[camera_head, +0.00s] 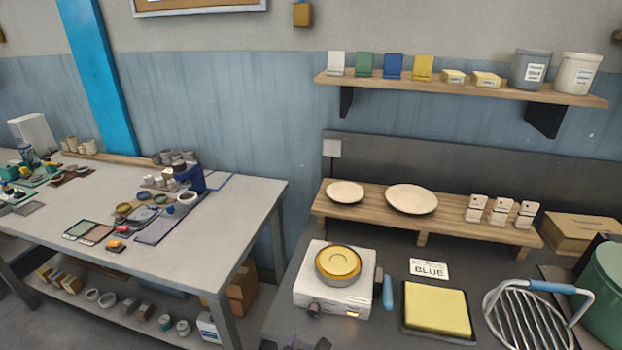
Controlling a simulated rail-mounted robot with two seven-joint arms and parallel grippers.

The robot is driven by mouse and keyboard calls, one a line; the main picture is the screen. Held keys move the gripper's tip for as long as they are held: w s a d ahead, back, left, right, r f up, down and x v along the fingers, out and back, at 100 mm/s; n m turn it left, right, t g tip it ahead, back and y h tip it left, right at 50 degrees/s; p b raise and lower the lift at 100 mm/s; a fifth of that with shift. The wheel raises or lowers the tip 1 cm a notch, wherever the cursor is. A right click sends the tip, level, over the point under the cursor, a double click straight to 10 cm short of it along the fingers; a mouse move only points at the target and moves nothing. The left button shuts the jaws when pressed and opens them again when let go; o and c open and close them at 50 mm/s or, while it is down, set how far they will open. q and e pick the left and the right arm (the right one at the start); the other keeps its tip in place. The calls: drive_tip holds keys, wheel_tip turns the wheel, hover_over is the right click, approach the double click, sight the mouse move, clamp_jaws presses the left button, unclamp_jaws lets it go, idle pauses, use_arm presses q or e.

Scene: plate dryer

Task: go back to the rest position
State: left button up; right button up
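Dark parts show at the bottom edge of the picture, left of centre. They may be the tip of my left gripper (306,344), but they are cut off, so I cannot tell whether it is open or shut. My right gripper is out of view. Two cream plates, a smaller one (345,192) and a larger one (411,199), lie on the wooden riser (376,217). A metal wire rack (527,325) with a blue grip stands at the lower right.
A white device (315,289) carries a round yellow-topped piece (338,262). A yellow pad (436,309) lies in a dark tray, below a "BLUE" card (429,268). A green bucket (604,287) and cardboard box (580,231) stand right. A cluttered worktable (222,222) stands left.

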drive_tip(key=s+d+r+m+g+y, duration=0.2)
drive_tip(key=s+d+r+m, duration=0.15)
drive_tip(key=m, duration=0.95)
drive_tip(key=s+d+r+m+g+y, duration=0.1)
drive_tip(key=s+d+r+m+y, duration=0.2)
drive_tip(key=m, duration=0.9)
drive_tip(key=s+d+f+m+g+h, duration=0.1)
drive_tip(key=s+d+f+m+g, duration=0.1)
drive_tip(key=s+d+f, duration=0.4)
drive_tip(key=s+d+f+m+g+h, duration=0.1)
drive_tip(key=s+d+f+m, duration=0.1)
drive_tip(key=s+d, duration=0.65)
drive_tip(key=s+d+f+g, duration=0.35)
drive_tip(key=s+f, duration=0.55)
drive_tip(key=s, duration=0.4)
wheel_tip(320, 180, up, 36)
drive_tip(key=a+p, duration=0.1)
drive_tip(key=p, duration=3.5)
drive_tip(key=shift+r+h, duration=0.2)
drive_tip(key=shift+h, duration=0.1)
